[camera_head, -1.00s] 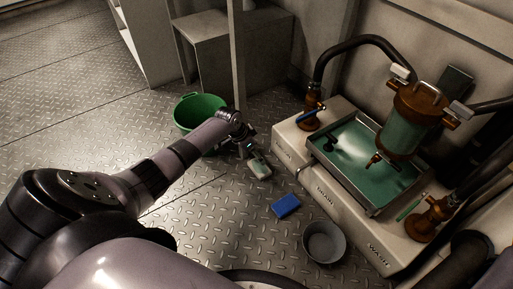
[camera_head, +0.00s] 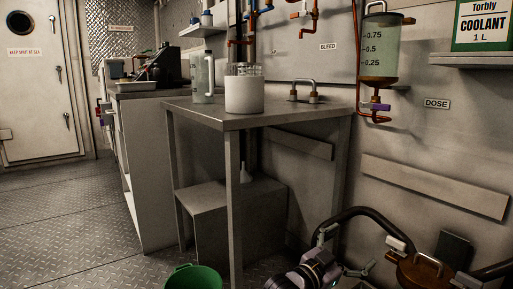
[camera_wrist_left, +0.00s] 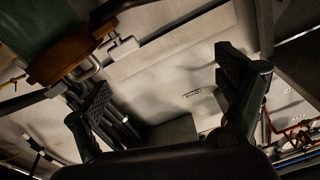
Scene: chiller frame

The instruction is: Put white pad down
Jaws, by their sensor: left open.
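No white pad shows clearly in either current view. My left gripper (camera_head: 347,252) is at the bottom right of the head view, in front of the wall and beside the black hose and brown filter housing. In the left wrist view its two dark fingers (camera_wrist_left: 165,88) are wide apart with nothing between them. The floor around the blue pad and grey bowl seen earlier is outside the head view. My right gripper is not in view.
A brown housing (camera_head: 425,272) with a black hose (camera_head: 372,213) stands at lower right. A green bucket (camera_head: 194,278) is on the floor. A metal table (camera_head: 190,106) holds a white container (camera_head: 244,95) and a clear jug (camera_head: 203,78). Open floor lies left.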

